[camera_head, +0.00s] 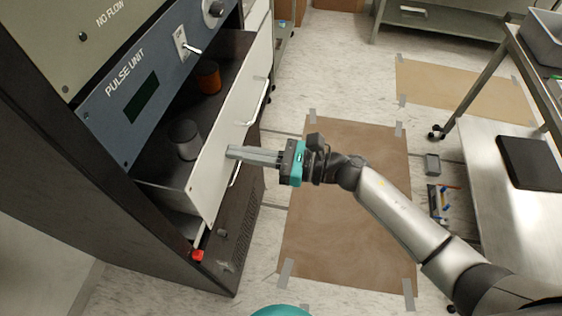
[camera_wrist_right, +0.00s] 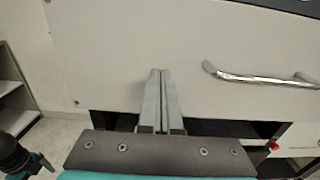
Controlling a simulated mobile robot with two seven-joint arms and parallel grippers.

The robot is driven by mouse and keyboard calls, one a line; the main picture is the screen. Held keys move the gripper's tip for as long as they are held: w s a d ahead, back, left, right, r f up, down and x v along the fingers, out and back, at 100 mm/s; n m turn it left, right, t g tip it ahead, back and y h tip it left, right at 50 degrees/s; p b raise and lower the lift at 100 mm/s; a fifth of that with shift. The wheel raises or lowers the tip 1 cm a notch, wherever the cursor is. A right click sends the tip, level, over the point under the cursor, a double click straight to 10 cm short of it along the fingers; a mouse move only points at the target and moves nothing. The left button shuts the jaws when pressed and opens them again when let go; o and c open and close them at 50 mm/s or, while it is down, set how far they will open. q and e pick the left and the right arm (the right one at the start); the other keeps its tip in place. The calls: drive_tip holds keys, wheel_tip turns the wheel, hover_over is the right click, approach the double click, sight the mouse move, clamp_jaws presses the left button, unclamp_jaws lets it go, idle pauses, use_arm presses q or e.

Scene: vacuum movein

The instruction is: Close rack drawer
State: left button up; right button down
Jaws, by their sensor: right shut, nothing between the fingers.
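The rack drawer (camera_head: 215,170) stands pulled out of the dark rack, below the blue PULSE UNIT panel. Its white front faces right and carries a metal handle, which shows in the right wrist view (camera_wrist_right: 262,78). An orange jar (camera_head: 208,77) and a grey jar (camera_head: 186,139) stand inside the drawer. My right gripper (camera_head: 229,152) is shut and empty, with its fingertips at the drawer's front. In the right wrist view the fingers (camera_wrist_right: 160,74) point at the white front, left of the handle; I cannot tell whether they touch. My left gripper is not in view.
A red piece (camera_head: 197,255) sits near the rack's lower edge. Brown sheets (camera_head: 345,215) are taped to the floor right of the rack. A metal cart (camera_head: 500,200) stands at the right. The rack's right side has open floor.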

sight(183, 143)
drive_tip(key=b+x, duration=0.2)
drive_tip(key=x, duration=0.6)
drive_tip(key=shift+f, duration=0.1)
drive_tip(key=shift+w+a, duration=0.1)
drive_tip(key=shift+a, duration=0.35)
drive_tip(key=shift+r, duration=0.2)
